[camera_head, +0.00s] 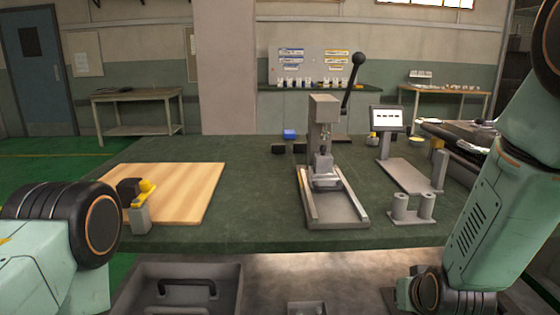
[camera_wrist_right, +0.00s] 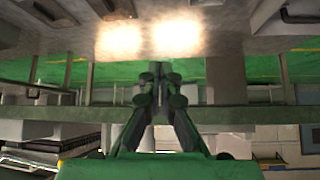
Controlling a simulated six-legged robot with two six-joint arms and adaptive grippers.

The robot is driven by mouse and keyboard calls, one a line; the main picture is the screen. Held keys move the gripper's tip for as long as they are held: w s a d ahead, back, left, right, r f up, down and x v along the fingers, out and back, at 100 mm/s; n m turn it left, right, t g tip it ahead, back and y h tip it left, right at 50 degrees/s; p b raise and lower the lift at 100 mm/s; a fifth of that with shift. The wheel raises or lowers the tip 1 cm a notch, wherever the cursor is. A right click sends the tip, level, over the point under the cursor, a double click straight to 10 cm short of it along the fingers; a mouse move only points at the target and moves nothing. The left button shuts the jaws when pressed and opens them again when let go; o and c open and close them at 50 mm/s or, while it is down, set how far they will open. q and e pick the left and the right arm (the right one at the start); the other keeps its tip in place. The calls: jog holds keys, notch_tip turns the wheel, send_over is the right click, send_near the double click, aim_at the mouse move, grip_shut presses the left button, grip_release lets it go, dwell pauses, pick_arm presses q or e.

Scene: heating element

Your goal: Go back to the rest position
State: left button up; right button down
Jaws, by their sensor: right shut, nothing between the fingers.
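My right gripper (camera_wrist_right: 160,75) shows in the right wrist view with its two dark fingers together and nothing between them. The right arm comes in from the right in the head view and bends down in front of the green worktable (camera_head: 262,205); its gripper is out of that view. My left arm comes in at the lower left, and its gripper is out of view. The lever press (camera_head: 323,150) stands on the worktable, its handle raised. A wooden board (camera_head: 190,190) lies at the left of the table.
A grey tray (camera_head: 228,290) with a dark handle is below the table's front edge. A small screen (camera_head: 387,120) stands behind a grey plate (camera_head: 410,175), with a twin-post fixture (camera_head: 413,210) near the right arm. A yellow-topped device (camera_head: 140,212) is close to my left arm.

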jog(key=s+f+g+p, duration=0.1)
jog(key=s+f+g, duration=0.2)
jog(key=s, duration=0.8)
jog(key=s+a+f+g+p, duration=0.1)
jog(key=s+f+g, duration=0.1)
jog(key=s+f, duration=0.6)
jog(key=s+f+n+g+y+p, duration=0.1)
jog(key=s+f+g, duration=0.2)
jog(key=s, duration=1.1)
notch_tip(320, 180, down, 3)
jog(key=shift+a+f+g, duration=0.2)
jog(key=shift+a+g, duration=0.1)
jog(key=shift+a, duration=0.1)
jog(key=shift+s, duration=0.15)
